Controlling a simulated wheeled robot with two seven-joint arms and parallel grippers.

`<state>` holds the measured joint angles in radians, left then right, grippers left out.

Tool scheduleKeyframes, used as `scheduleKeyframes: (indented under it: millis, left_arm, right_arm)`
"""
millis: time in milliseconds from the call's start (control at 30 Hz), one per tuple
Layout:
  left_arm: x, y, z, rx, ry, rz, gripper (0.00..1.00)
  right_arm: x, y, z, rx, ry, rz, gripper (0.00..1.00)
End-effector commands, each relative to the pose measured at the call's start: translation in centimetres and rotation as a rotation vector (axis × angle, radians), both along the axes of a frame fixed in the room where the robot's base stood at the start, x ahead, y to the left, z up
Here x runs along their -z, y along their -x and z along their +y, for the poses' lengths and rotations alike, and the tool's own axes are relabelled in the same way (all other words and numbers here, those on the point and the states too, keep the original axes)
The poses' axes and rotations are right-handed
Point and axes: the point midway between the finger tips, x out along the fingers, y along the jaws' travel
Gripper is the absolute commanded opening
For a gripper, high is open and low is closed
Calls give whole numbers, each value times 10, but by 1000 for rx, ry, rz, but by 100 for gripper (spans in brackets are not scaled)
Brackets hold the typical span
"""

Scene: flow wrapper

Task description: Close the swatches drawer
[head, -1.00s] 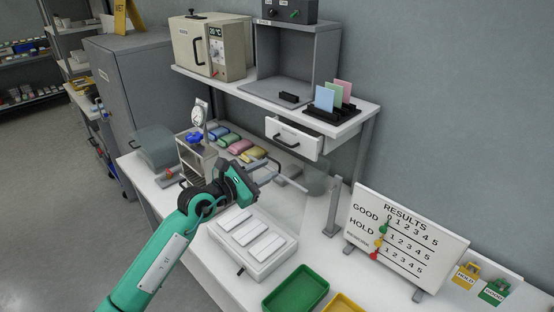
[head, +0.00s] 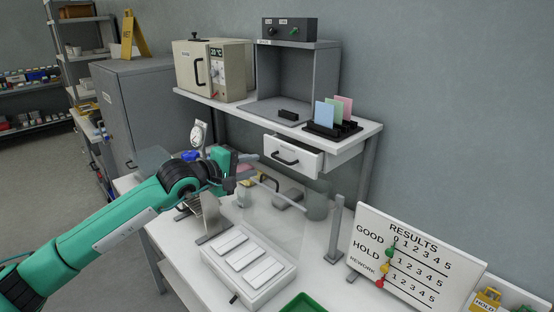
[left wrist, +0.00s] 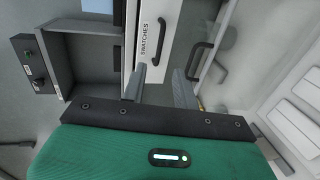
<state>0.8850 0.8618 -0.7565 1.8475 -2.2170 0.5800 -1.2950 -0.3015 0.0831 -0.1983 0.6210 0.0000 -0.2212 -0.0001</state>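The swatches drawer (head: 292,157) hangs under the right part of the raised shelf and stands pulled out, with a dark bar handle (head: 285,157) on its white front. My right gripper is not in view.
The shelf (head: 350,142) above holds a rack of coloured cards (head: 332,117). A clear guard and post (head: 334,228) stand right of my arm. Below are a white tray (head: 248,262) and a results board (head: 408,258). A beige oven (head: 212,69) sits upper left.

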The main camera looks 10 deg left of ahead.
Motion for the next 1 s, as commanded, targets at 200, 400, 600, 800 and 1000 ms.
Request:
scheduleKeyframes:
  millis: [200, 400, 600, 800, 1000]
  left_arm:
    - [5, -37, -26, 1, 3, 2, 30]
    - [14, -65, -44, 1, 2, 0, 30]
    - [19, -80, -54, 0, 4, 0, 30]
    - [22, -84, -56, 0, 1, 0, 30]
    - [22, -83, -56, 0, 2, 0, 26]
  right_arm:
    - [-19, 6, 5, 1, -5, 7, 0]
    - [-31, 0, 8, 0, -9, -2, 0]
    - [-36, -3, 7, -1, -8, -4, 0]
    - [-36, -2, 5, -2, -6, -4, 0]
    - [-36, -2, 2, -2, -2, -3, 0]
